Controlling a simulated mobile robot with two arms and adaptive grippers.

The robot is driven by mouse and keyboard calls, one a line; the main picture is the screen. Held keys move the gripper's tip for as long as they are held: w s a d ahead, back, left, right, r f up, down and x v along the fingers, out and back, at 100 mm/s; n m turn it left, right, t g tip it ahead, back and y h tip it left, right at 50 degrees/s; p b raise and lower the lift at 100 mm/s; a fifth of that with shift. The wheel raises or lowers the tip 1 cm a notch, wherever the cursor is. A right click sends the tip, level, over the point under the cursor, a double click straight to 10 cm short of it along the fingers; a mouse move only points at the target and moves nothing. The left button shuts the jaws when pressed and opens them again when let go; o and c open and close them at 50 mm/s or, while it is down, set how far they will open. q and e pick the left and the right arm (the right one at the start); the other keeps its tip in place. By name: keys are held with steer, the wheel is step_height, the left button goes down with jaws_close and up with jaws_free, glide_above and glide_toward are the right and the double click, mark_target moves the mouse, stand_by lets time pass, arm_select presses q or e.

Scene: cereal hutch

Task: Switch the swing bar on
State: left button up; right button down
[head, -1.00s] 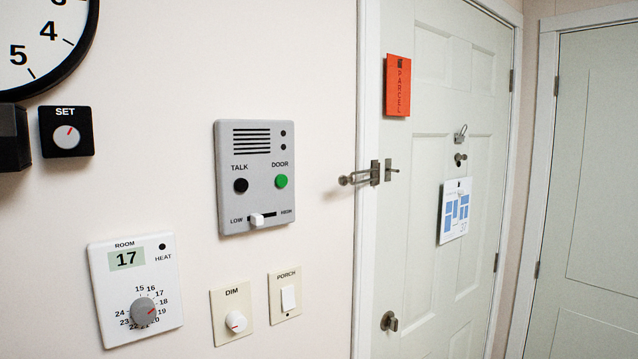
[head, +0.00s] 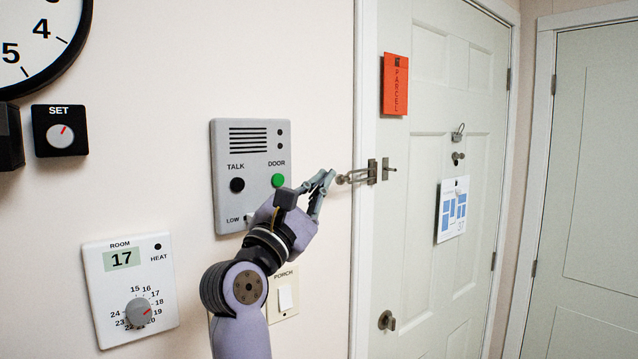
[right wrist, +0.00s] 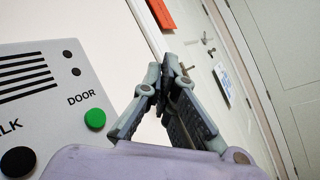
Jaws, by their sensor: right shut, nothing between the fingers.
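The swing bar (head: 356,176) is a metal loop on the door frame. It points left, away from the door, over the wall. A small metal catch (head: 388,169) sits on the door edge to the right of it. My right gripper (head: 331,174) is shut and empty, with its fingertips just left of the bar's free end. I cannot tell whether they touch it. In the right wrist view the closed fingertips (right wrist: 166,75) hide most of the bar. My left gripper is out of view.
The thermostat (head: 100,290) is at lower left. The white door (head: 430,90) is closed, with an orange parcel tag (head: 395,92) and a doorknob (head: 387,320).

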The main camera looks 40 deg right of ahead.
steer(key=w+m+y, duration=0.1)
steer(key=y, duration=0.1)
steer(key=w+a+m+y, duration=0.1)
steer(key=y, duration=0.2)
steer(key=w+a+m+y, duration=0.1)
steer(key=m+y, duration=0.1)
steer(key=shift+w+f, duration=0.25)
steer(key=shift+f, duration=0.1)
steer(key=shift+d, duration=0.1)
